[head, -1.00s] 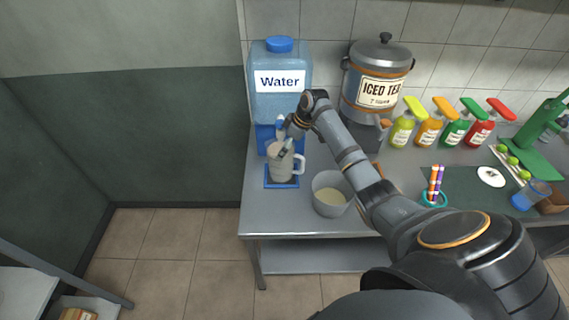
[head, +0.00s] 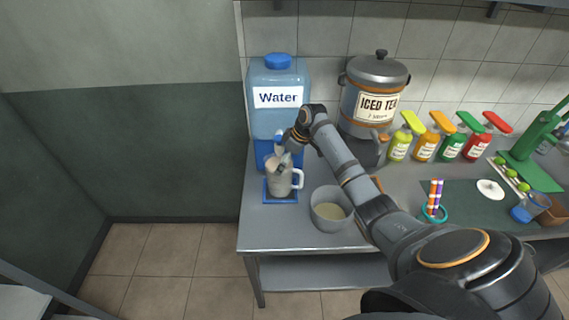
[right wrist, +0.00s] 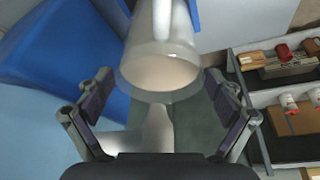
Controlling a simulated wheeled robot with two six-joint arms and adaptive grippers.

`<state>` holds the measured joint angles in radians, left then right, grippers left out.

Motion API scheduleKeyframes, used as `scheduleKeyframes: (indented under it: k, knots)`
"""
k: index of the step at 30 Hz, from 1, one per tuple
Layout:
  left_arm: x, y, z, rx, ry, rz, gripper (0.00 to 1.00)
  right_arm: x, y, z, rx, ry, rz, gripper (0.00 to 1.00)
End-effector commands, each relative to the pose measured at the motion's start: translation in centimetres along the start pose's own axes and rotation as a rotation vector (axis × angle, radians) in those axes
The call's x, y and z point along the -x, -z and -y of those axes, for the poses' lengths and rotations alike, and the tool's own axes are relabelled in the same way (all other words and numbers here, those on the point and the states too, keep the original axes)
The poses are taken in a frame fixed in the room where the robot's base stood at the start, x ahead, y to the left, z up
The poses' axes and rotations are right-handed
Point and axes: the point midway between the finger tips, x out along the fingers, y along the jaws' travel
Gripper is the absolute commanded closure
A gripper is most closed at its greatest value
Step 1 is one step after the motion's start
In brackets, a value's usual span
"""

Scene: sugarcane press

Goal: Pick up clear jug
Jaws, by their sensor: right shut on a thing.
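The clear jug (head: 281,184), pale and see-through with a handle on its right, stands upright on the blue base tray (head: 268,199) below the tap of the water dispenser (head: 264,110). My right gripper (head: 284,160) reaches down to the jug's upper part. In the right wrist view the jug (right wrist: 160,70) lies between the two fingers of my right gripper (right wrist: 160,103), which is shut on it. The exact finger contacts are hard to make out. My left gripper is not in view.
A bowl with pale contents (head: 331,211) stands right of the jug. An iced tea urn (head: 372,80) stands behind my arm. The counter's front left corner (head: 262,238) is bare.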

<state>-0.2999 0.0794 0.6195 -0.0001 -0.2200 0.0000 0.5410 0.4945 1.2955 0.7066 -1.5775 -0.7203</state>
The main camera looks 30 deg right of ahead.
Motion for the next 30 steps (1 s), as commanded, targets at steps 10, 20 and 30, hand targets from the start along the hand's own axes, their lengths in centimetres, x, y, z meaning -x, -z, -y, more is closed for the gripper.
scheduleKeyframes:
  k: [10,20,30]
  knots:
    - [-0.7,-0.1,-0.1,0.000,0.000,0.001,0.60,1.4,0.5,0.3,0.003,-0.006,-0.006,0.70]
    - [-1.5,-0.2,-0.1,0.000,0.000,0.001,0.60,1.7,-0.8,3.3,0.005,-0.006,-0.006,0.70]
    - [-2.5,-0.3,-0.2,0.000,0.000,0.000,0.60,2.3,-2.4,7.6,0.005,-0.005,-0.004,0.70]
